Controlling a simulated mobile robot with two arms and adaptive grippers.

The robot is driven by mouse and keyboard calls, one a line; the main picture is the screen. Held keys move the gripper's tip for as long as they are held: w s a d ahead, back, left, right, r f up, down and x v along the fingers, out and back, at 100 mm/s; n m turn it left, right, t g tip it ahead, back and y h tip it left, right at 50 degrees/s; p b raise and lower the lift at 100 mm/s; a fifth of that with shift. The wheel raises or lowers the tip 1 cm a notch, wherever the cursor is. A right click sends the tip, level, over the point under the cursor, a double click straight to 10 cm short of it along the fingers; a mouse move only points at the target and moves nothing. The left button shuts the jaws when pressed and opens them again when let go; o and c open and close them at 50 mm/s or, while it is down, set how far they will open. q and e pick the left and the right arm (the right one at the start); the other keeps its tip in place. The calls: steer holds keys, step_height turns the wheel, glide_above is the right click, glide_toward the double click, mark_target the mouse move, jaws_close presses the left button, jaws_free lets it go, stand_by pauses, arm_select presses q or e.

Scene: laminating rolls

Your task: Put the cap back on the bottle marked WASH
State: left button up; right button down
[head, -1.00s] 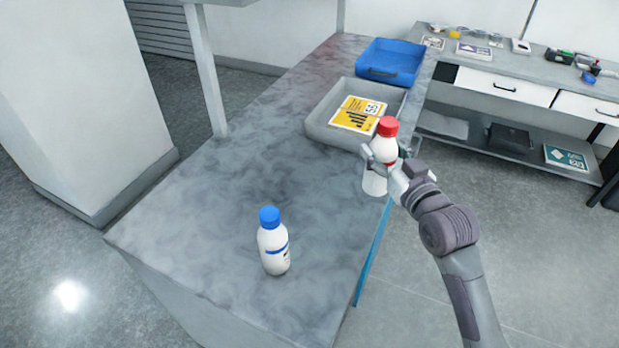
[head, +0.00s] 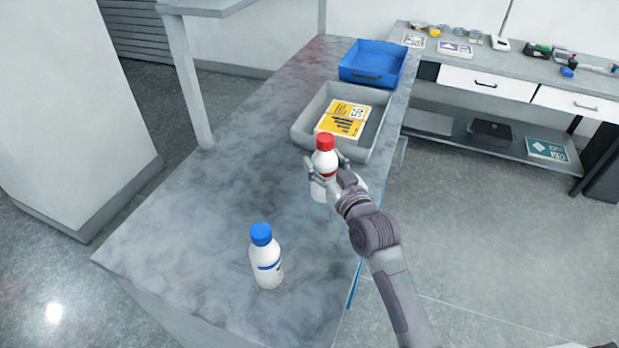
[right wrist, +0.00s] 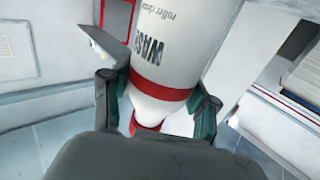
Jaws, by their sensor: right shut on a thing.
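The white WASH bottle (head: 322,186) has a red band and a red cap (head: 325,142) on top of its neck. In the right wrist view the bottle (right wrist: 170,50) shows the word WASH, and the red cap (right wrist: 146,129) is partly hidden behind the wrist. My right gripper (head: 326,172) is shut on the bottle near its red band, with a finger on either side. The bottle looks about upright over the counter; I cannot tell whether its base touches. My left gripper is not in view.
A white bottle with a blue cap (head: 265,262) stands on the grey counter (head: 190,235) at front. Behind my gripper are a grey tray (head: 301,130) holding a yellow packet (head: 340,118) and a blue tray (head: 374,58). The counter's left part is clear.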

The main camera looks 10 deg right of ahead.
mark_target(314, 188)
steer(key=shift+w+a+f, duration=0.35)
steer(key=shift+a, duration=0.25)
steer(key=shift+w+a+f, duration=0.3)
steer(key=shift+w+a, duration=0.05)
steer(key=shift+a, duration=0.25)
steer(key=shift+w+a+f+p, duration=0.15)
steer(key=shift+f+p, duration=0.15)
steer(key=shift+f, duration=0.8)
steer(key=shift+s+a+f+p, duration=0.15)
steer(key=shift+f+p, duration=0.1)
steer(key=shift+f, duration=0.85)
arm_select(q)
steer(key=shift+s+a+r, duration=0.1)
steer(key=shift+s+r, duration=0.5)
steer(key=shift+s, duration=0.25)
arm_select(e)
steer(key=shift+w+f, duration=0.1)
steer(key=shift+f, duration=0.2)
steer(key=shift+c, duration=1.5)
jaws_free()
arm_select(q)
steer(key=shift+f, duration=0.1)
